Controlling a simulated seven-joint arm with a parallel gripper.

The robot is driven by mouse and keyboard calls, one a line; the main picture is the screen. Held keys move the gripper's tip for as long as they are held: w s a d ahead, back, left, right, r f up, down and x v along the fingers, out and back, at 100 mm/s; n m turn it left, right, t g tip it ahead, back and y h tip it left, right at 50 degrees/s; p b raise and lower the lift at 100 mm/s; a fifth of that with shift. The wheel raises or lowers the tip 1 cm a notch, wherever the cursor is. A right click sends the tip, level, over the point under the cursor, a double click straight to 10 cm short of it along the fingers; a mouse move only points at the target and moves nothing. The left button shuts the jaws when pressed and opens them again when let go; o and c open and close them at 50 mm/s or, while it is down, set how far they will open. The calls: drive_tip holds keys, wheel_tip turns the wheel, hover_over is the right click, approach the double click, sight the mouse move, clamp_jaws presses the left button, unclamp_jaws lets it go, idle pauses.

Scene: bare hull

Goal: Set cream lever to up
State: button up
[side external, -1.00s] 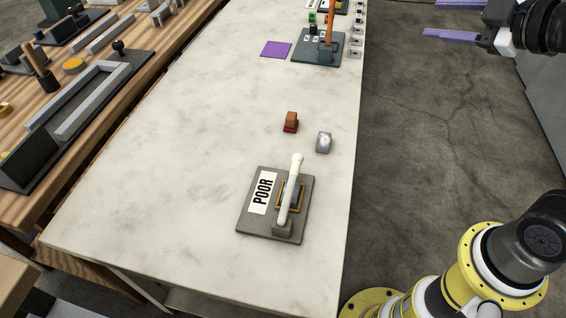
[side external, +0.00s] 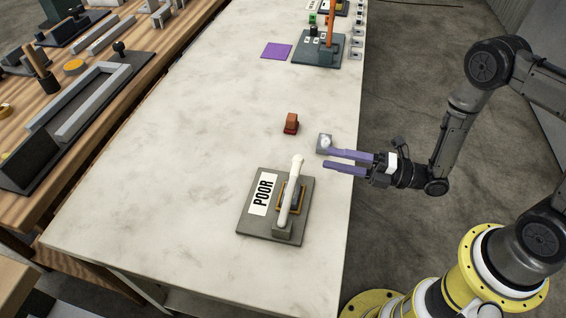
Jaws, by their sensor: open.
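The cream lever (side external: 289,197) stands on a grey base plate (side external: 256,222) near the front of the pale table. A white label reading "POOR" (side external: 263,194) is on the plate, left of the lever. The lever's knob end is toward the far side and its foot is at the near side of the plate. My gripper (side external: 328,160) has two purple fingers, open and empty, pointing left over the table's right edge. It is to the right of the lever's knob and apart from it.
A small grey block with a pale knob (side external: 324,143) is close beyond my fingertips. A red-brown block (side external: 291,123) stands further back. A purple square (side external: 276,50) and a dark plate with an orange lever (side external: 330,28) are at the far end. The table's left side is clear.

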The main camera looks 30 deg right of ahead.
sight(290, 192)
drive_tip(key=shift+m+h, duration=0.4)
drive_tip(key=shift+m, duration=0.2)
drive_tip(key=s+f, duration=0.1)
drive_tip(key=f, duration=0.1)
drive_tip(key=s+f, duration=0.1)
drive_tip(key=f, duration=0.1)
drive_tip(key=shift+s, duration=0.15)
drive_tip(key=shift+f, duration=0.1)
drive_tip(key=x, duration=1.3)
drive_tip(key=shift+w+a+f, duration=0.1)
drive_tip(key=shift+w+a, duration=0.1)
drive_tip(key=shift+w, duration=0.1)
clamp_jaws()
